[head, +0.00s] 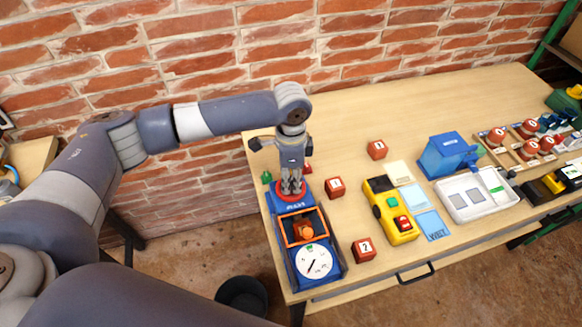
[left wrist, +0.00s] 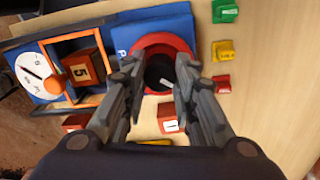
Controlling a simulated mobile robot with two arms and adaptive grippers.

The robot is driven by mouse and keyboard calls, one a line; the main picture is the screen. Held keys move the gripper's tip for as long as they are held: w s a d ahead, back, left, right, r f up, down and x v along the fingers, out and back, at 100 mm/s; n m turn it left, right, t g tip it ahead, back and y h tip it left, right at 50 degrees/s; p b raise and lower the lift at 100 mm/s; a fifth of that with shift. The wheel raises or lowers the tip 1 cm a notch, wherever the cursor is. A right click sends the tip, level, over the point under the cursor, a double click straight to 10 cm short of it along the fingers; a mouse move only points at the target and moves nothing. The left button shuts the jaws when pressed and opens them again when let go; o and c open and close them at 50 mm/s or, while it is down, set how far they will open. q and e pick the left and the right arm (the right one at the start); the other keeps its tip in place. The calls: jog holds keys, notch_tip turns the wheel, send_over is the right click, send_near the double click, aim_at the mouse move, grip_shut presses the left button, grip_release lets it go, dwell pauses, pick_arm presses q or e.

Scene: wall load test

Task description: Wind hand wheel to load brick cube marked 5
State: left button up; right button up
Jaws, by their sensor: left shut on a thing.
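The blue load tester (head: 288,212) stands at the table's left end, with a red hand wheel (head: 294,196) at its back. My left gripper (head: 291,188) points down at the wheel and is shut on it. In the left wrist view the fingers (left wrist: 158,92) lie across the red ring (left wrist: 150,42), over its dark centre. The brick cube marked 5 (left wrist: 85,68) sits inside the orange frame (left wrist: 97,40). A round orange knob (left wrist: 77,86) is close to the cube; I cannot tell if they touch. My right gripper is not in view.
Several loose brick cubes, such as one marked 1 (head: 335,187) and one marked 2 (head: 364,249), stand right of the tester. A yellow device (head: 391,213), a blue box (head: 446,156) and a white tray (head: 478,194) are farther right. The brick wall (head: 200,70) rises behind.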

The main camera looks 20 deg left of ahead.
pick_arm(q)
jog(key=m+p, duration=0.3)
jog(key=m, duration=0.1)
jog(key=shift+s+r+m, duration=0.1)
jog(key=shift+m, duration=0.2)
jog(key=m+p, duration=0.2)
jog(key=m, duration=0.2)
jog(key=shift+m, duration=0.3)
jog(key=m+p, duration=0.1)
jog(key=m, duration=0.9)
jog(key=shift+p, duration=0.35)
jog(key=shift+m, duration=0.4)
jog(key=shift+c, duration=0.2)
jog(key=o, duration=1.1)
